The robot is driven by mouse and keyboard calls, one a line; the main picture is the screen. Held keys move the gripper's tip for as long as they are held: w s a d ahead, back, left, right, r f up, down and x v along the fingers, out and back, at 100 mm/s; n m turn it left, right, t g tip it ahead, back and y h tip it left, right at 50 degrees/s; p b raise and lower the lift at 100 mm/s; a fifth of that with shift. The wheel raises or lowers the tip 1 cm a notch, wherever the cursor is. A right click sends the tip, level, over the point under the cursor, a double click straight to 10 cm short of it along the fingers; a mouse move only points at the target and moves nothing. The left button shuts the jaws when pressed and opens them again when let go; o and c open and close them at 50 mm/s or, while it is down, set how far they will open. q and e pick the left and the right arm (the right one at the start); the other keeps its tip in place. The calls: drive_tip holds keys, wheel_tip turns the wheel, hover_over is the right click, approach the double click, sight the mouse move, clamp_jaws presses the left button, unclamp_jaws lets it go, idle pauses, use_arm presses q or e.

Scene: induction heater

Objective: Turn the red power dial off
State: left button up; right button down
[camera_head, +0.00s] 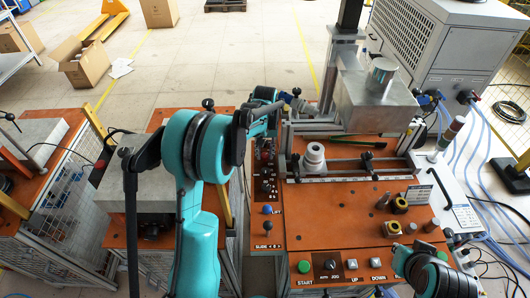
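The small control panel (267,186) stands on the left edge of the orange work table, with small dark knobs on its lower part. A dark red part (265,156) shows at its upper end and may be the red power dial, but it is too small and too covered to be sure. My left arm reaches in over the left side. My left gripper (267,141) is at the upper end of this panel, close to the red part. Its fingers are small and dark, and whether they touch the dial is unclear. Only teal links of my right arm show at lower right.
The orange table top (340,215) carries a white round fitting (315,153), several brass and metal cylinders, and a front row of buttons with a green one (304,266). A blue-topped lever (267,210) stands below the panel. A metal box (375,102) rises behind.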

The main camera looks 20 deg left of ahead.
sight(265, 156)
use_arm(q)
drive_tip(key=o, duration=0.3)
drive_tip(key=shift+o, duration=0.2)
wheel_tip(265, 156, up, 12)
idle(0.3)
idle(0.3)
drive_tip(key=s+d+r+m+t, duration=0.1)
drive_tip(key=s+d+r+t, duration=0.1)
drive_tip(key=s+d, duration=0.35)
drive_tip(key=s+d+r+m+t, duration=0.2)
drive_tip(key=s, duration=0.6)
drive_tip(key=s+d+f+m+t, duration=0.1)
drive_tip(key=s+f, duration=0.1)
drive_tip(key=s, duration=0.3)
drive_tip(key=s+d+f+m+t+b, duration=0.1)
drive_tip(key=s+d+f+t, duration=0.1)
drive_tip(key=s, duration=0.3)
drive_tip(key=shift+s+f, duration=0.35)
drive_tip(key=shift+f, duration=0.5)
